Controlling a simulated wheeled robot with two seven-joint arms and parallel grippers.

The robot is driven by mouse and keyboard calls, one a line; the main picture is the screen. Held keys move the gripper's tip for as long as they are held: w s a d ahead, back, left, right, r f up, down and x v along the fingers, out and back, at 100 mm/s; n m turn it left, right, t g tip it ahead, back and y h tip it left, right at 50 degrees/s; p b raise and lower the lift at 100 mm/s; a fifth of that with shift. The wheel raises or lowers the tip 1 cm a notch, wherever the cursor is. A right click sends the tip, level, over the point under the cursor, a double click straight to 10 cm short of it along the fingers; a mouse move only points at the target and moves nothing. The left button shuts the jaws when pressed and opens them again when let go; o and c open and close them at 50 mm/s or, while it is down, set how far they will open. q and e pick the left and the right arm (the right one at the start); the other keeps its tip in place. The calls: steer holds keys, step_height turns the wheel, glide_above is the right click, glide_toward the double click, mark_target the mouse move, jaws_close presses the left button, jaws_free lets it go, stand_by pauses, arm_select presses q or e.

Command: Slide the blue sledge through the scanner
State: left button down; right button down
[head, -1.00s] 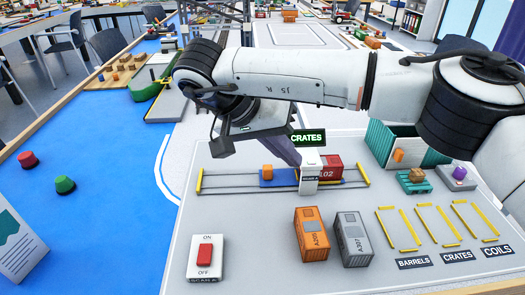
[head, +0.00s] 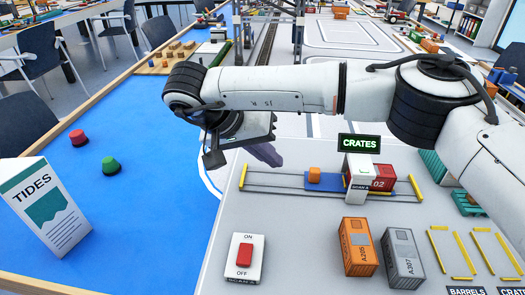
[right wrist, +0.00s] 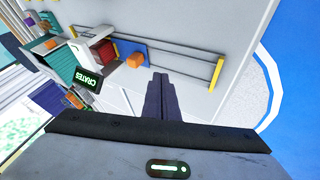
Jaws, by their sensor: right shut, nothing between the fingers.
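The blue sledge (head: 328,182) sits on the rails, mostly left of the white scanner (head: 357,182) in the head view. An orange block (head: 314,174) rides on its left part. A red container (head: 383,178) stands at the scanner's right side; whether it is on the sledge I cannot tell. The scanner's sign (head: 359,143) reads CRATES in green. My right gripper (head: 268,155) is shut and empty, above and left of the sledge. In the right wrist view its fingers (right wrist: 160,98) point toward the rails, apart from the sledge (right wrist: 141,49). My left gripper is not in view.
The ON/OFF switch box (head: 244,259) stands in front of the rails. An orange container (head: 359,247) and a grey container (head: 403,258) stand front right. The TIDES sign (head: 46,207) and two buoys are on the blue area. Open grey surface lies left of the rails.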

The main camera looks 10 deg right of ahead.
mark_target(308, 176)
steer(key=x, duration=0.4)
steer(key=shift+a, duration=0.1)
steer(key=d, duration=0.3)
steer(key=shift+s+d+f, duration=0.1)
steer(key=shift+s, duration=0.25)
steer(key=shift+s+d, duration=0.1)
steer(key=shift+d, duration=0.25)
